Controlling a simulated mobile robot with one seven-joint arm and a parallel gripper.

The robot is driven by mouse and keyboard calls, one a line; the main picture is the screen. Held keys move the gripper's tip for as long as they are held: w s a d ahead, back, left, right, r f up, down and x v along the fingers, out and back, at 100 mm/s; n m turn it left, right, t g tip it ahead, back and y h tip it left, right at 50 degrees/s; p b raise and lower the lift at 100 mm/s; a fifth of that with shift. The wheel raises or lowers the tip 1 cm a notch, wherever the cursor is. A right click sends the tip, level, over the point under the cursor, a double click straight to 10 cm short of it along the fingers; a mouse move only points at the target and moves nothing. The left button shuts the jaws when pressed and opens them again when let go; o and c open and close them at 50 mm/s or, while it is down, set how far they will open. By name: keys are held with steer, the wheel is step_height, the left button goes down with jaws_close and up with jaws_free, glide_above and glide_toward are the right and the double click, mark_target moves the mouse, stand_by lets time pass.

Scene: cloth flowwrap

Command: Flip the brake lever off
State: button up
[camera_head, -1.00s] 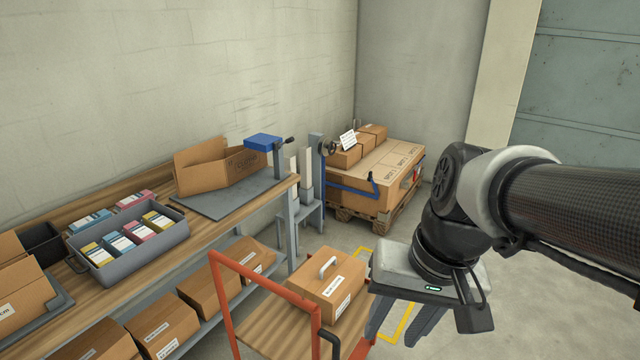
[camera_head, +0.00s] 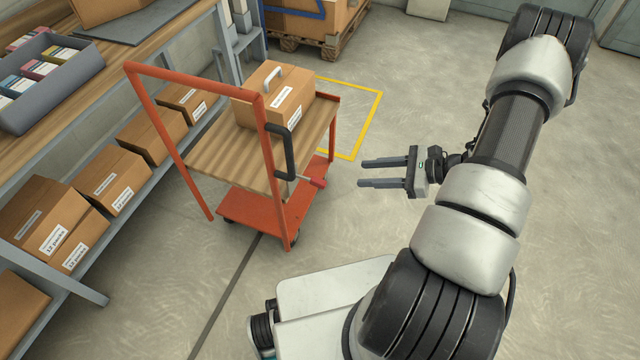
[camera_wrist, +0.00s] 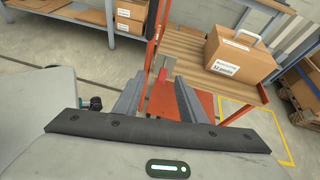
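The brake lever (camera_head: 312,181) is a thin rod with a red grip, sticking out to the right from the frame of the orange cart (camera_head: 262,150), below its black handle (camera_head: 282,152). In the wrist view the red lever grip (camera_wrist: 161,77) shows ahead, between and beyond the fingertips. My gripper (camera_head: 361,173) is open and empty, to the right of the lever, with its fingers pointing left toward it. A gap separates the fingertips from the lever. Both fingers also show in the wrist view (camera_wrist: 157,84).
A carton with a handle (camera_head: 275,95) sits on the cart's wooden deck. A shelf bench with several cartons (camera_head: 112,185) stands left of the cart. Yellow floor lines (camera_head: 372,115) lie behind it, and a loaded pallet (camera_head: 318,38) stands farther back. The floor around my gripper is clear.

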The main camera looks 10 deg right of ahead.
step_height(320, 180, down, 5)
steer(key=d+m+t, duration=0.1)
steer(key=d+m, duration=0.1)
steer(key=b, duration=0.3)
glide_toward(319, 181)
steer(key=shift+h, duration=0.3)
steer(key=x, duration=0.9)
steer(key=shift+w+a+f, duration=0.1)
steer(key=shift+w+a, duration=0.1)
steer(key=shift+a, duration=0.15)
steer(key=shift+c, duration=0.3)
jaws_close()
